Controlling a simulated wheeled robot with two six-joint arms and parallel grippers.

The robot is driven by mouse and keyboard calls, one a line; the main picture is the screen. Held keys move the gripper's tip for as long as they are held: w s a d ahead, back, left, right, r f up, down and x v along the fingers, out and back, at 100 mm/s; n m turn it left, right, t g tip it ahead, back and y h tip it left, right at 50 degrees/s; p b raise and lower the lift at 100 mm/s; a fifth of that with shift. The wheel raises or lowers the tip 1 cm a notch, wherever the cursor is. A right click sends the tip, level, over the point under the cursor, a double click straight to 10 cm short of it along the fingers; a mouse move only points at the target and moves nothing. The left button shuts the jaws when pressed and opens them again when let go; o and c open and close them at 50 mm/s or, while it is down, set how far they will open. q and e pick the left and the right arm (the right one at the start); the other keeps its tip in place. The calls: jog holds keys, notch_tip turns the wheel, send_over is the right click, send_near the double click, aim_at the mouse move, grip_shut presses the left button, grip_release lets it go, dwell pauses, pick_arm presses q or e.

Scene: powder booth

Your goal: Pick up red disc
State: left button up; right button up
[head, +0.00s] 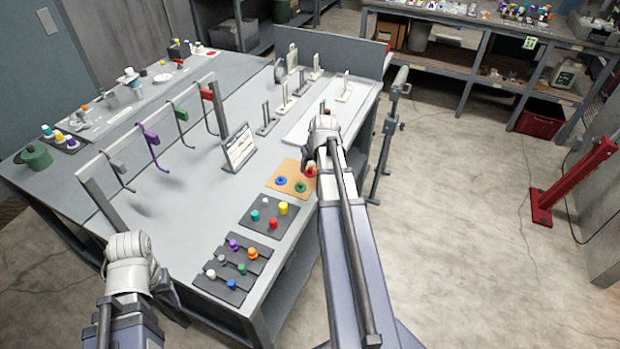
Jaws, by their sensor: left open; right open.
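An orange board (278,188) lies near the right edge of the grey workbench. It carries a blue disc (281,181), a green disc (300,187) and a red disc (310,171). My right gripper (311,162) is open over the far right part of the board, right at the red disc, and partly covers it. I cannot tell whether the fingers touch the disc. My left gripper (172,296) is open and mostly hidden behind its wrist. It is low at the front left of the bench, far from the board.
Dark trays with coloured pegs (254,230) and knobs (222,269) lie in front of the board. A printed sign (240,148) stands behind it. A rail with coloured hooks (150,134) crosses the bench at left. A white panel (300,127) with upright holders lies beyond.

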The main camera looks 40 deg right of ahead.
jog(key=shift+b+x, duration=0.4)
jog(key=shift+x, duration=0.5)
jog(key=shift+r, duration=0.1)
jog(key=shift+c, duration=0.2)
grip_shut()
